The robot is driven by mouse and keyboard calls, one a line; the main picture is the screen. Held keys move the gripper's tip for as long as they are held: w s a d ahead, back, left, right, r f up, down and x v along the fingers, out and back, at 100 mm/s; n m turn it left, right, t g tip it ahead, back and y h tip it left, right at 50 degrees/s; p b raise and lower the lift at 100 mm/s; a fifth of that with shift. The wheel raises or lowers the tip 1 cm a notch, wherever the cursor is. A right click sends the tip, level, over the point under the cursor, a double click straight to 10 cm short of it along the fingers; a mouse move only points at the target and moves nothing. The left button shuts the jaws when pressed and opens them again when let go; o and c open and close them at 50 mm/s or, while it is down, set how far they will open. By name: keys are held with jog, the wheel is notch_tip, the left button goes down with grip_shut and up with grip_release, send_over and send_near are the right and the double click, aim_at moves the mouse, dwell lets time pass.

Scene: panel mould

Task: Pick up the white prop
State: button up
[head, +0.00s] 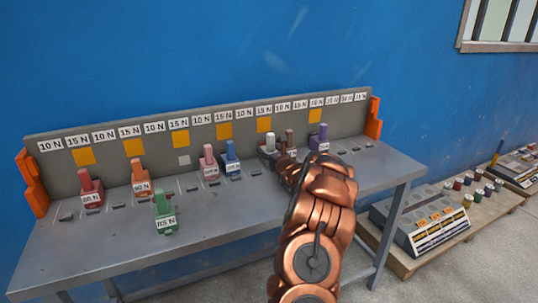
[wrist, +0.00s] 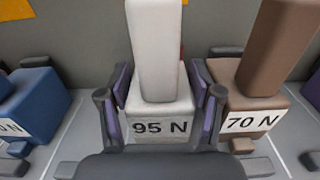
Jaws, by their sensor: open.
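The white prop (wrist: 155,60) has a tall upright post on a block labelled 95 N. It fills the middle of the wrist view and stands on the grey bench. In the head view the white prop (head: 269,144) shows just left of my arm. My gripper (wrist: 160,110) is open, with one dark finger on each side of the prop's block. I cannot tell whether the fingers touch it. In the head view my arm hides most of the gripper.
A brown prop (wrist: 270,70) labelled 70 N stands close on the right of my gripper. A blue prop (wrist: 38,105) is on the left, with a gap between. The grey back panel (head: 110,155) rises behind. Pink (head: 208,162), green (head: 164,215) and purple (head: 320,140) props also stand on the bench (head: 235,215).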

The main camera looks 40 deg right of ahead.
jog(key=c, duration=1.1)
jog(key=shift+r, duration=0.1)
